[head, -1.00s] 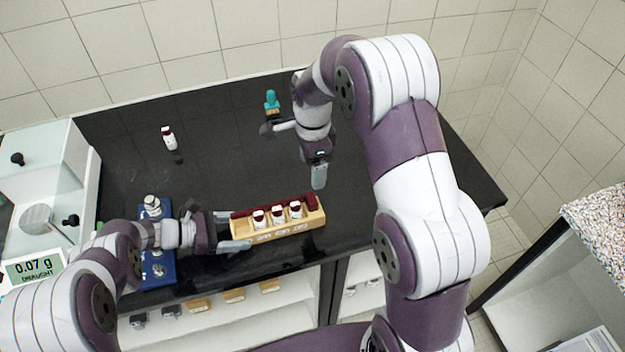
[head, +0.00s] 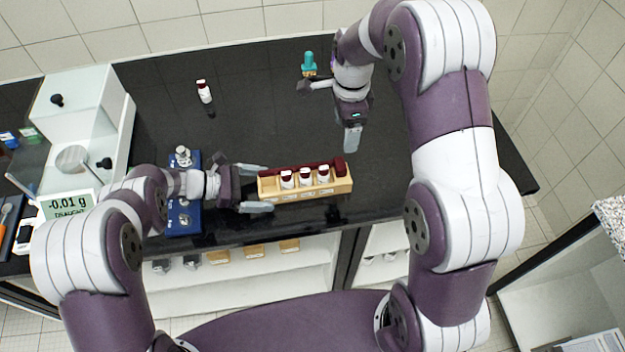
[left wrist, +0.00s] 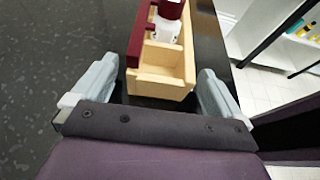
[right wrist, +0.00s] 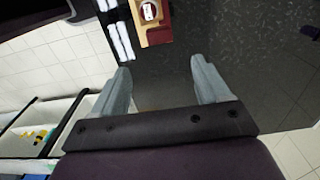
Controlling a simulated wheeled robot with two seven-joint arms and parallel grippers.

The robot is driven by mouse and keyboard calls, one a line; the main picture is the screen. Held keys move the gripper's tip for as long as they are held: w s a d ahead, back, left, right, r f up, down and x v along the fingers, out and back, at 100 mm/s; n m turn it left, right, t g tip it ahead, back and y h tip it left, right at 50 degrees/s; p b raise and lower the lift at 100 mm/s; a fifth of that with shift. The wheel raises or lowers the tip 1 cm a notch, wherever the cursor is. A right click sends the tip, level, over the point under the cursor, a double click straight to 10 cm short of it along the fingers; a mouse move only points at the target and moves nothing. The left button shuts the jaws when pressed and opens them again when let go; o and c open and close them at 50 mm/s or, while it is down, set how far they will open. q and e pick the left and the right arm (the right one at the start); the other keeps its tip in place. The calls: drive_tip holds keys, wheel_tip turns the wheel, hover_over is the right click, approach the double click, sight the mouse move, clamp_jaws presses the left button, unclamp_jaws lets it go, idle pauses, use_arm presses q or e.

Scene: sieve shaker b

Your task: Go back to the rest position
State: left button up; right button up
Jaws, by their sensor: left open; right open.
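My left gripper (head: 262,189) is open and empty at the left end of the wooden rack (head: 335,187) on the black bench. In the left wrist view, the rack's near end (left wrist: 160,84) lies just beyond and between the open fingers (left wrist: 155,85), with an empty compartment nearest. The rack holds small white bottles with dark red caps (head: 305,177). My right gripper (head: 330,112) is open and empty above the bench, behind and right of the rack.
Left are a blue stand (head: 185,220) and a balance (head: 85,120) reading -0.01 g. A shelf (head: 280,275) with small boxes lies below the front edge. The bench's middle is clear.

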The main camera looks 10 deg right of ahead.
use_arm(q)
drive_tip(key=v, duration=1.1)
drive_tip(key=shift+a, duration=0.15)
drive_tip(key=w+r+n+t+y, duration=0.2)
drive_tip(key=w+r+n+t, duration=0.5)
drive_tip(key=w+n, duration=0.45)
drive_tip(key=w+a+r+n+t+y, duration=0.1)
drive_tip(key=a+r+n+t+y, duration=0.45)
drive_tip(key=n, duration=1.15)
drive_tip(key=s+a+n+g+y+b, duration=0.1)
drive_tip(key=s+n+g+y, duration=0.5)
drive_tip(key=s+n, duration=2)
drive_tip(key=s+g, duration=0.4)
drive_tip(key=s, duration=0.1)
drive_tip(key=shift+r, duration=0.35)
use_arm(e)
drive_tip(key=s+a+n+t, duration=0.1)
drive_tip(key=s+n, duration=1.7)
drive_tip(key=shift+a+r+n, duration=0.15)
drive_tip(key=shift+a+n, duration=0.1)
drive_tip(key=shift+n, duration=0.15)
use_arm(q)
drive_tip(key=shift+a, duration=0.15)
